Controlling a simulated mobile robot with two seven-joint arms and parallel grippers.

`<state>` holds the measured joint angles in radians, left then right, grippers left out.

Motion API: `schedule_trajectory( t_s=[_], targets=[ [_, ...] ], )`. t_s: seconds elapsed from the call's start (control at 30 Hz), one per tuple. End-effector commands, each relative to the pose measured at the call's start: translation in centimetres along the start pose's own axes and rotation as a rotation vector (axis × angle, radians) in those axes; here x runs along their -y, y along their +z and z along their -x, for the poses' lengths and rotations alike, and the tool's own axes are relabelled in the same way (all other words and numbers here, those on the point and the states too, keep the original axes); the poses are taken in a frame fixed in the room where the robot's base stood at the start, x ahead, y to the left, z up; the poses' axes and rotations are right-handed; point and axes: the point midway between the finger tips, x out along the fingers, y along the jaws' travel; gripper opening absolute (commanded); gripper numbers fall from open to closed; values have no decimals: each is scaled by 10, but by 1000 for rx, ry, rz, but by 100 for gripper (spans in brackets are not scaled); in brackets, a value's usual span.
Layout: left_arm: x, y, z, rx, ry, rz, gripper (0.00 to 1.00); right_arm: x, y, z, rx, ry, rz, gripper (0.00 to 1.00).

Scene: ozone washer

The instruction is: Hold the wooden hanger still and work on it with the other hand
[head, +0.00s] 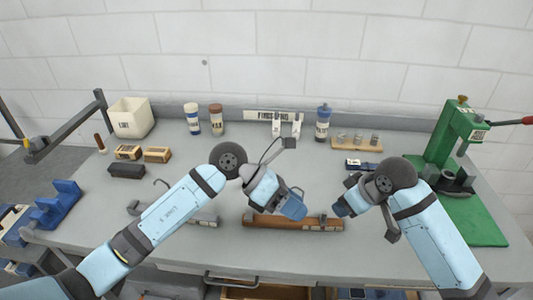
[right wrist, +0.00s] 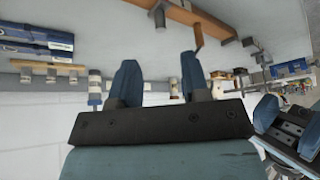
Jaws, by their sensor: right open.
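A long brown wooden bar (head: 326,223), which looks like the wooden hanger, lies across the front middle of the bench. It also shows at the top of the right wrist view (right wrist: 190,14), with small metal parts along it. My left gripper (head: 292,208) points down over the bar's middle and hides part of it. I cannot tell whether it touches the bar or how its fingers stand. It also shows at the right edge of the right wrist view (right wrist: 287,128). My right gripper (head: 342,208) is near the bar's right end, open and empty, with parted blue fingers in its wrist view (right wrist: 158,75).
A green press (head: 454,142) stands on a green mat (head: 478,220) at the right. A white bin (head: 131,118), bottles (head: 323,123) and a wooden rack (head: 356,145) line the back. A grey fixture (head: 204,219) lies left of the bar.

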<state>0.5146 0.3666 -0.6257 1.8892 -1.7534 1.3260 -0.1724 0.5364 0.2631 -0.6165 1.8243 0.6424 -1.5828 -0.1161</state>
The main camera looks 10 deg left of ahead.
Motion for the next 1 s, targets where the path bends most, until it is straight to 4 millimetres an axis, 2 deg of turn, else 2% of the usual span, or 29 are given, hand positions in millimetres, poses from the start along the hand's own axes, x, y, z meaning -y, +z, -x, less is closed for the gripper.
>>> schedule_trajectory(
  t_s=[0.1, 0.3, 0.4, 0.5, 0.67, 1.0],
  targets=[
    [-20, 17, 29, -176, 150, -121, 38, 0, 0, 0, 0, 0, 0, 43],
    [-43, 37, 75, -398, 351, -222, 38, 0, 0, 0, 0, 0, 0, 43],
    [-48, 44, 91, -459, 412, -241, 38, 0, 0, 0, 0, 0, 0, 43],
    [-51, 47, 99, -491, 444, -248, 38, 0, 0, 0, 0, 0, 0, 43],
    [-58, 42, 91, -503, 451, -248, 38, 0, 0, 0, 0, 0, 0, 43],
    [-87, 16, 40, -501, 449, -247, 38, 0, 0, 0, 0, 0, 0, 43]
  ],
)
